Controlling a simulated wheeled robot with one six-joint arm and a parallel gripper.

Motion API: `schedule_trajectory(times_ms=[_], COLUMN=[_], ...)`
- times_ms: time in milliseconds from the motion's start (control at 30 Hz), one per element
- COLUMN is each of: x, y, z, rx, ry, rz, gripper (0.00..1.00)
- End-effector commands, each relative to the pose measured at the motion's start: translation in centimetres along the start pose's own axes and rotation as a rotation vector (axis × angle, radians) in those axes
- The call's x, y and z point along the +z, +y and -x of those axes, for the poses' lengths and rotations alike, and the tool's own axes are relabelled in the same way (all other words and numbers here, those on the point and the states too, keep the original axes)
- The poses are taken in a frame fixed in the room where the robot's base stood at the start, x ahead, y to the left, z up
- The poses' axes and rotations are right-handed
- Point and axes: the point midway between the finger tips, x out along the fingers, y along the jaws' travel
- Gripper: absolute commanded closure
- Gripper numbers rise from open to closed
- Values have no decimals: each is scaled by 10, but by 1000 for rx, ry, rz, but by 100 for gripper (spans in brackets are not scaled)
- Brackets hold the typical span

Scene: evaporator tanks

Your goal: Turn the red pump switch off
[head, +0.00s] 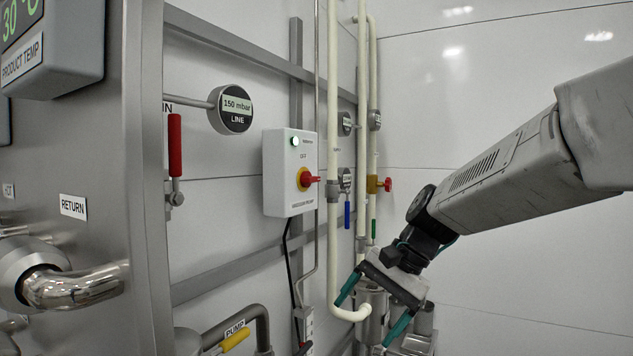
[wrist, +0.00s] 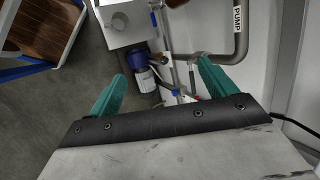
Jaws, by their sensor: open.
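The red pump switch (head: 308,179) is a red knob on a yellow round plate, on the front of a white control box (head: 281,194) fixed to the wall rail. A small pale green lamp (head: 295,141) sits above it on the box. My gripper (head: 370,318) is open and empty, lower and to the right of the box, apart from it, in front of the pipes. In the wrist view its teal fingers (wrist: 160,85) are spread and point down toward the floor and pipework. The switch is not in the wrist view.
Cream vertical pipes (head: 334,120) stand just right of the box. A red-handled valve (head: 175,150) and a steel tank panel (head: 100,150) are at left. The wall at upper right is bare.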

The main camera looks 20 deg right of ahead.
Motion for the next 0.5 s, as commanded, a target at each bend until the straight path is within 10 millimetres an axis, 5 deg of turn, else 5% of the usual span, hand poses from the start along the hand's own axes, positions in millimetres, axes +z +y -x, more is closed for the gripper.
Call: schedule_trajectory(times_ms=[167,300,400,500], x=[-102,-180,-206,-207], y=[-99,-172,-214,-242], z=[24,70,113,154], rx=[-365,-684,-860,-968], ry=[-86,-249,-404,-550], rz=[-461,-833,-1020,-1141], gripper=[16,16,16,16])
